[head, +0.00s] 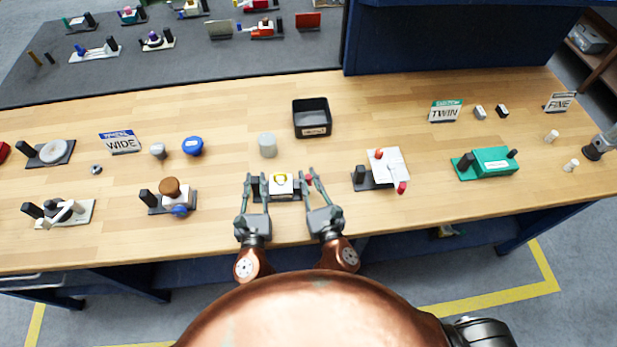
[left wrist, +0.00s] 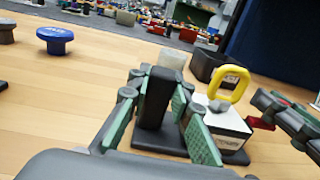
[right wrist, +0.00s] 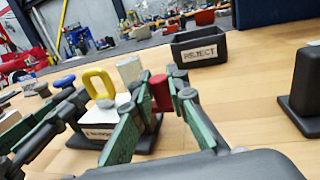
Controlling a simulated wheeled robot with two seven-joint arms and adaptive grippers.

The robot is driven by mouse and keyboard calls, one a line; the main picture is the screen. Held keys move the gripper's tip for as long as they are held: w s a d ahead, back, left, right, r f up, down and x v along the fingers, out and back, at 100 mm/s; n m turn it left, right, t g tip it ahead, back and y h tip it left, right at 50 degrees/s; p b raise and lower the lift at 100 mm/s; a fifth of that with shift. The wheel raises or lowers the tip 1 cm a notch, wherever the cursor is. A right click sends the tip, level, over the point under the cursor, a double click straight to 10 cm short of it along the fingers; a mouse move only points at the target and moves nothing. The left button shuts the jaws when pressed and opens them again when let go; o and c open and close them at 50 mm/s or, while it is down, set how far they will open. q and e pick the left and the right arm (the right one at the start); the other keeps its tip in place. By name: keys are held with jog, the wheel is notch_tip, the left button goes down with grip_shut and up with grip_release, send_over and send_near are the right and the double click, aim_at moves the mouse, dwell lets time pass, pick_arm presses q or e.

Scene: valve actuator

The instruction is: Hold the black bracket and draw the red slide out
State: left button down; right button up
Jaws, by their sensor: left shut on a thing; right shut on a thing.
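The device in front of me has a white block (head: 281,184) with a yellow ring handle (left wrist: 229,84) on top and a black base. At its left end stands the black bracket (left wrist: 157,98), an upright post. My left gripper (head: 254,181) is shut on that bracket, one finger on each side. At the device's right end is the red slide (right wrist: 160,92), a red upright piece. My right gripper (head: 308,178) is shut on it. In the right wrist view the red piece stands beside the white block. Its link to the block is hidden by a finger.
A black reject bin (head: 312,131) and a grey cylinder (head: 267,145) stand behind the device. A white device with red knobs (head: 389,165) sits to the right. A brown-knobbed device (head: 171,190) sits to the left. The table front is clear.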

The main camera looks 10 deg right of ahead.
pick_arm(q)
jog(key=shift+f, duration=0.4)
pick_arm(e)
grip_shut()
pick_arm(q)
jog(key=shift+a, duration=0.15)
pick_arm(e)
jog(key=shift+d+f, duration=0.1)
jog(key=shift+d, duration=0.6)
jog(key=o, duration=0.8)
grip_release()
jog(key=shift+d, duration=0.1)
jog(key=shift+s, duration=0.15)
jog(key=s, duration=0.4)
jog(key=s+d, duration=0.1)
jog(key=s, duration=0.2)
jog(key=s+d, duration=0.1)
jog(key=s, duration=0.3)
jog(key=shift+s, duration=0.35)
